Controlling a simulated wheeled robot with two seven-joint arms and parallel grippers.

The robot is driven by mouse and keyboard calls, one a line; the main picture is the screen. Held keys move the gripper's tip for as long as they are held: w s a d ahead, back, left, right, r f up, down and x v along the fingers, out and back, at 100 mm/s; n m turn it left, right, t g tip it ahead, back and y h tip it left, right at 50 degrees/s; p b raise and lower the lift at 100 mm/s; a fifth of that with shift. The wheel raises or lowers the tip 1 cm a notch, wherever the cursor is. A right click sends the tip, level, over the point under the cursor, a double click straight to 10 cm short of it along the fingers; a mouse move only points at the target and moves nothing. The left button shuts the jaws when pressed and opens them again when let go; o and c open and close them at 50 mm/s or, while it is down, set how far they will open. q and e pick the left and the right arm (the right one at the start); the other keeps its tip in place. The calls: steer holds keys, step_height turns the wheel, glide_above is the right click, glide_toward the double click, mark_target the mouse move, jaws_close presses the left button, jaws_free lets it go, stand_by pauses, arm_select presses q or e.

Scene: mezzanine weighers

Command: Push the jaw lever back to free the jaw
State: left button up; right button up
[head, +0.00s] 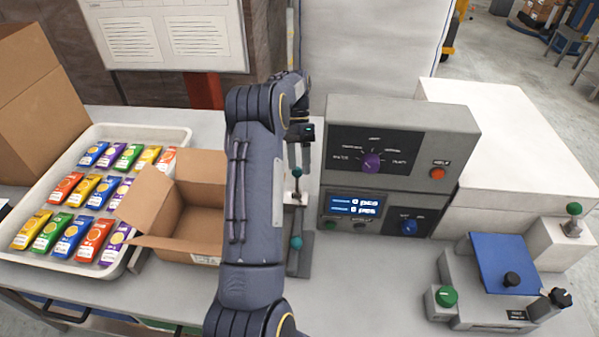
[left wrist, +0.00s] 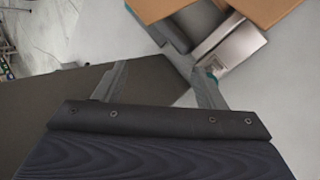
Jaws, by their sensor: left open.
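A narrow grey fixture (head: 303,262) stands on the bench between the open carton and the control box. It bears a teal knob on an upright stem (head: 297,173) and a second teal knob (head: 296,242) nearer the front. I cannot tell which one belongs to the jaw lever, and my arm hides part of the fixture. My left gripper (head: 299,160) is open, pointing down by the upper knob. In the left wrist view my fingers (left wrist: 160,85) are wide apart, with a metal block (left wrist: 228,45) and a bit of teal beside the right finger. Contact is unclear. My right gripper is out of view.
The open carton (head: 188,205) stands left of my arm, beside a white tray (head: 170,134) of coloured packets. The control box (head: 395,145) with dial and display stands close on the right. Farther right is a blue-topped device (head: 500,255). Bare bench lies in front of the control box.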

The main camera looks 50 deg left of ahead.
arm_select(q)
steer(key=s+d+r, duration=0.2)
steer(key=s+d, duration=0.2)
steer(key=d, duration=0.1)
steer(key=shift+s+r+b, duration=0.2)
steer(key=shift+r+b, duration=0.15)
steer(key=shift+r, duration=0.05)
